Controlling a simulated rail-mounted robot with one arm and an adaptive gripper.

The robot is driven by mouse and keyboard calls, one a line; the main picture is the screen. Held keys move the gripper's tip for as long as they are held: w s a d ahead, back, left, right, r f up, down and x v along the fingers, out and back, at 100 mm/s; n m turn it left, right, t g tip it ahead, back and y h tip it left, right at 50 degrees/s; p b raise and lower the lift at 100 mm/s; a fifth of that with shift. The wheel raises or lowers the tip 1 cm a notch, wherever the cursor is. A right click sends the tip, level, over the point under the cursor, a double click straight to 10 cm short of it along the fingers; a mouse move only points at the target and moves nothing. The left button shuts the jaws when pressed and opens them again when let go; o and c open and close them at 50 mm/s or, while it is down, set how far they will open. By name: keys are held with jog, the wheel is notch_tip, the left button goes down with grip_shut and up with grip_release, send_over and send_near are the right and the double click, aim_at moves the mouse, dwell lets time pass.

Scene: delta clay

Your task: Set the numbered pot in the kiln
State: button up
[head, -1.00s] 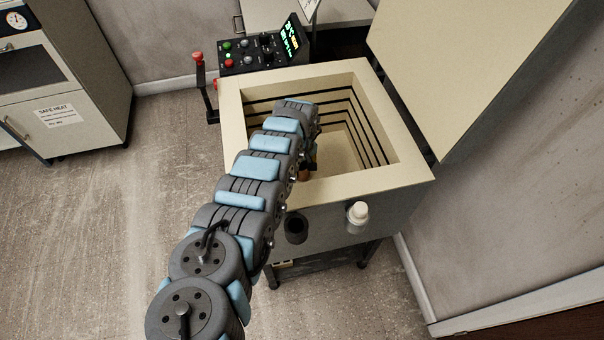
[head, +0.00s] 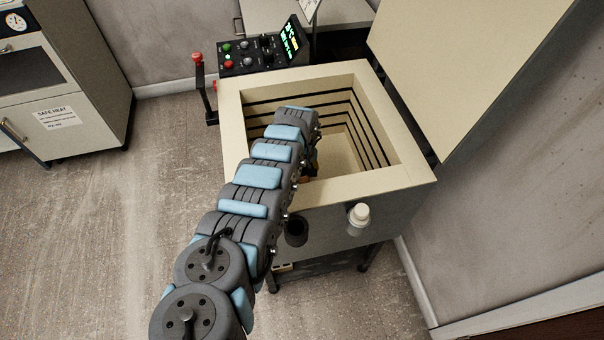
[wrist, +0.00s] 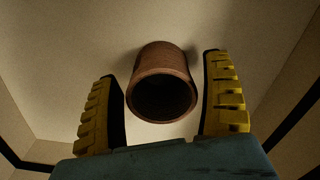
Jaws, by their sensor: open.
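The kiln (head: 240,150) stands open with a pale square rim and dark heating lines around its inner walls. My arm reaches over the near rim into its chamber. In the wrist view, a reddish-brown clay pot (wrist: 160,66) is on the pale kiln floor (wrist: 85,40), its dark mouth toward the camera. My gripper (wrist: 164,72) is open, with one yellow ribbed finger on each side of the pot and gaps showing between. No number shows on the pot. In the head view my arm mostly hides the gripper and pot.
The kiln lid (head: 465,65) is raised at the right. A control box (head: 262,50) with a lit display and a red-knobbed lever (head: 198,62) stand behind the kiln. A white plug (head: 358,214) is on its front. A cabinet (head: 65,80) is at the far left.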

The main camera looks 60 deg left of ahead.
notch_tip(320, 180, up, 12)
jog(key=p, duration=0.6)
jog(key=shift+r+p, duration=0.15)
jog(key=shift+p, duration=0.15)
dwell(0.5)
